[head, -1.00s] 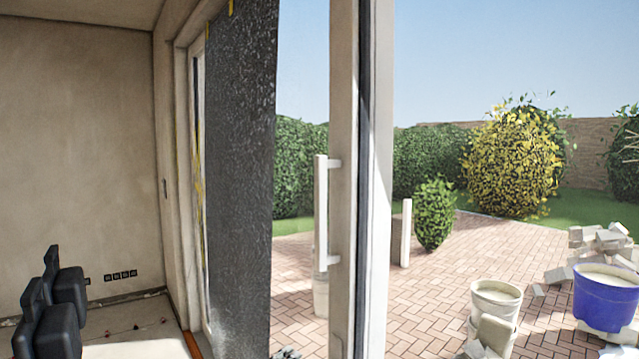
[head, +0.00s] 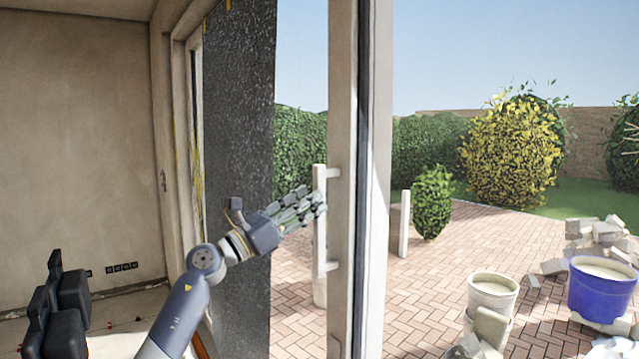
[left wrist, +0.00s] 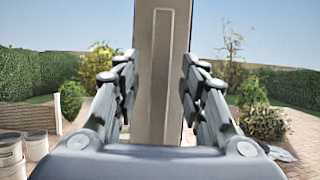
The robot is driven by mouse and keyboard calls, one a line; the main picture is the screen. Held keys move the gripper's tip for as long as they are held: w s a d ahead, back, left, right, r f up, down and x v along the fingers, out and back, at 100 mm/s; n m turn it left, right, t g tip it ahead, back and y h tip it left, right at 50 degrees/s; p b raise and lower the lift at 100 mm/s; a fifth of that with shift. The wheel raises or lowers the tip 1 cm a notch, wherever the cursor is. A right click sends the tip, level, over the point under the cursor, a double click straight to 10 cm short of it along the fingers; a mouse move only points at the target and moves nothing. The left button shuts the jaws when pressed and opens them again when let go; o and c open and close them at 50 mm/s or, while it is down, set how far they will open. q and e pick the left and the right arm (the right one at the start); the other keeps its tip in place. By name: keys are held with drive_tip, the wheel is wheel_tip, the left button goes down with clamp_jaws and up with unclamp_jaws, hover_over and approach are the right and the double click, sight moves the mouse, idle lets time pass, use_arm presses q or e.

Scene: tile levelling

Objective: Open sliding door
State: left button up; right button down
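The sliding door shows as a beige vertical frame (head: 342,110) with glass beside it. An upright pale bar handle (head: 320,240) stands off the frame on two short mounts. My left gripper (head: 312,203) reaches in from the lower left, its fingertips at the upper part of the handle and partly covering it. In the left wrist view the open, spread fingers (left wrist: 156,85) are on either side of the upright door frame (left wrist: 146,75), with a narrow strip along its middle that looks like the handle. I cannot tell whether they touch the handle. My right gripper is not in view.
A dark speckled panel (head: 238,130) stands left of the handle, behind my left arm. Outside the glass are a white bucket (head: 492,296), a blue bucket (head: 600,293), a rubble pile (head: 598,238) and bushes on brick paving (head: 430,290).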

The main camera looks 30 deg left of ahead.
use_arm(q)
drive_tip(key=p+x, duration=0.1)
drive_tip(key=x, duration=0.3)
clamp_jaws()
